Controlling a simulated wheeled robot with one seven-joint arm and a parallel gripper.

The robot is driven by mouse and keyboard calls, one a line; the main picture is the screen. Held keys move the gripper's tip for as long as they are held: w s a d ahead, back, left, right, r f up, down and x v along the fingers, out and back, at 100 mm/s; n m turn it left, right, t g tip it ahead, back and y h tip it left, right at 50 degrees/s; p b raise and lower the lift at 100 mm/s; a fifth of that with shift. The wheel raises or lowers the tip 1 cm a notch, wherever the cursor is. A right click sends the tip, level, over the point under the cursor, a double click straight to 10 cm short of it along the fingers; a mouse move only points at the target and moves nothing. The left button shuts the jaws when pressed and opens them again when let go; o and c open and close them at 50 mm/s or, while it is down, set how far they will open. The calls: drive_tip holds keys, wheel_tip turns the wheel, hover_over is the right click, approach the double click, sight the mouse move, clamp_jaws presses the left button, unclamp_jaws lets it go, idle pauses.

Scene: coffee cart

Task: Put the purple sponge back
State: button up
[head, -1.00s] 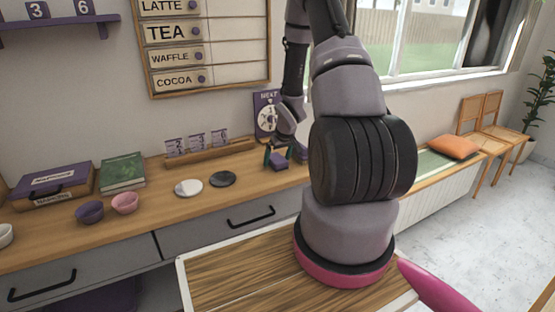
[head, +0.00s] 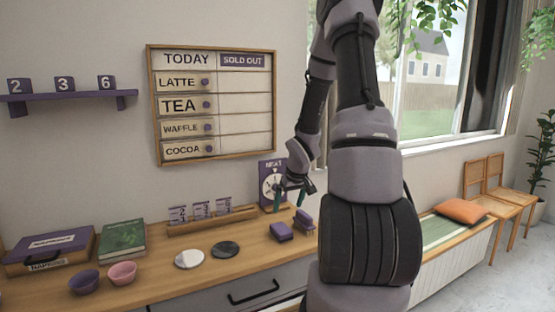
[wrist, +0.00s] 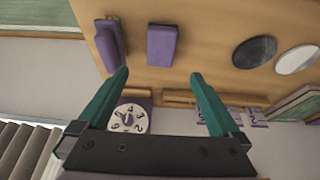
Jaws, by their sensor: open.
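A purple block (head: 281,231), which looks like the sponge, lies flat on the wooden counter. It also shows in the wrist view (wrist: 162,45). A second purple piece (head: 303,221) with a darker band is close to its right, and in the wrist view (wrist: 108,46) it is left of the block, with a gap between them. I cannot tell if that piece is a holder or another sponge. My gripper (head: 290,200) is open and empty above the counter, near the purple dial sign (head: 271,185). Its teal fingers are spread in the wrist view (wrist: 160,78).
A black disc (head: 226,249) and a white disc (head: 189,259) lie left of the block. A wooden rack of number cards (head: 212,222) stands behind them. Two bowls (head: 122,273), a green book (head: 122,239) and a napkin box (head: 48,250) are farther left.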

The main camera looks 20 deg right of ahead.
wheel_tip(320, 180, up, 11)
drive_tip(key=s+a+m+h, duration=0.1)
drive_tip(key=s+a, duration=0.1)
drive_tip(key=s+a+r+m+t+y, duration=0.1)
drive_tip(key=s+a+r, duration=0.6)
drive_tip(key=s+r, duration=0.3)
drive_tip(key=s+a+r+m+t+y, duration=0.1)
drive_tip(key=s+a+r+m+y, duration=0.1)
drive_tip(key=s+a+r, duration=0.4)
drive_tip(key=s+r, duration=0.3)
drive_tip(key=r, duration=0.1)
drive_tip(key=shift+s+a+m+t, duration=0.3)
drive_tip(key=shift+s+a, duration=0.05)
